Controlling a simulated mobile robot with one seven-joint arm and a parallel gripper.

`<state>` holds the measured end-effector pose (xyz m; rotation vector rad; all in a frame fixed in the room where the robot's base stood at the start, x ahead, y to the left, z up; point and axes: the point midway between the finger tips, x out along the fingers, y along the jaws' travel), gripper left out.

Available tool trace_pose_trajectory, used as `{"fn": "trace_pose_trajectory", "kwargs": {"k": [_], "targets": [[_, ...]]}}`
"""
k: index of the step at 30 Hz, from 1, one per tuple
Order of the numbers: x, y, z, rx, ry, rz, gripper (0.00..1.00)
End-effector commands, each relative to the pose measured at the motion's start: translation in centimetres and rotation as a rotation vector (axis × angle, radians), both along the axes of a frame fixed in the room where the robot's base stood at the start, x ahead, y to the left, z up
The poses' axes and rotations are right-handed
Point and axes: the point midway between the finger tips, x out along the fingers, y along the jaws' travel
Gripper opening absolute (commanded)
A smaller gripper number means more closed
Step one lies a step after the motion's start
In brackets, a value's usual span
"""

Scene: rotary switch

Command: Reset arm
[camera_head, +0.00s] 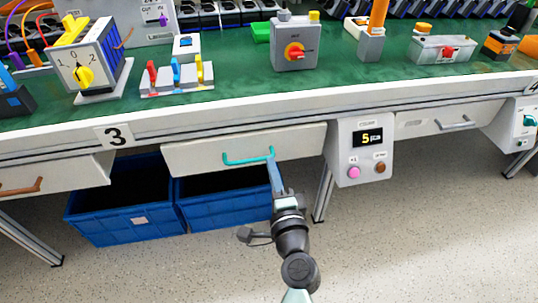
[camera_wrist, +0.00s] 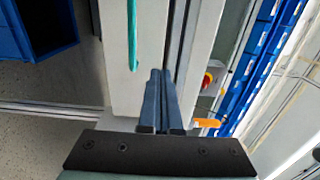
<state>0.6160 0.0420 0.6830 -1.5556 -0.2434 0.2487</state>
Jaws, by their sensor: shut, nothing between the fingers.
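My gripper (camera_head: 272,160) is in front of the white drawer (camera_head: 195,156) under the bench, close to the right end of its teal handle (camera_head: 247,160). In the wrist view my gripper (camera_wrist: 164,74) has its two dark fingers side by side, shut and empty. The teal handle shows left of the fingers in the wrist view (camera_wrist: 132,40). I cannot tell whether the fingertips touch the handle or the drawer front. A rotary switch box (camera_head: 85,75) with a yellow knob, marked 0, 1 and 2, stands on the bench at the left.
On the green bench top (camera_head: 230,82) stand a grey box with a red knob (camera_head: 294,52) and a lever switch block (camera_head: 177,78). A button panel (camera_head: 362,150) hangs right of the drawer. Blue crates (camera_head: 125,215) stand on the floor below. The floor at the right is clear.

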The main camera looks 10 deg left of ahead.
Motion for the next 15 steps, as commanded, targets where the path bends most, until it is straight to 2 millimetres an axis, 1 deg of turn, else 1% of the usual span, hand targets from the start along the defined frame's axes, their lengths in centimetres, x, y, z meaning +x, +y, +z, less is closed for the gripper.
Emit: {"fn": "trace_pose_trajectory", "kwargs": {"k": [1,6,10,15], "targets": [[-1.1,-0.4,0.0,-0.001,0.003,-0.002,0.0],[-3.8,-1.3,0.0,0.0,0.002,-0.001,0.0],[-5.0,-1.7,-0.1,0.0,0.002,-0.002,0.0],[-5.6,-1.9,0.0,0.001,0.001,-0.001,0.0]]}}
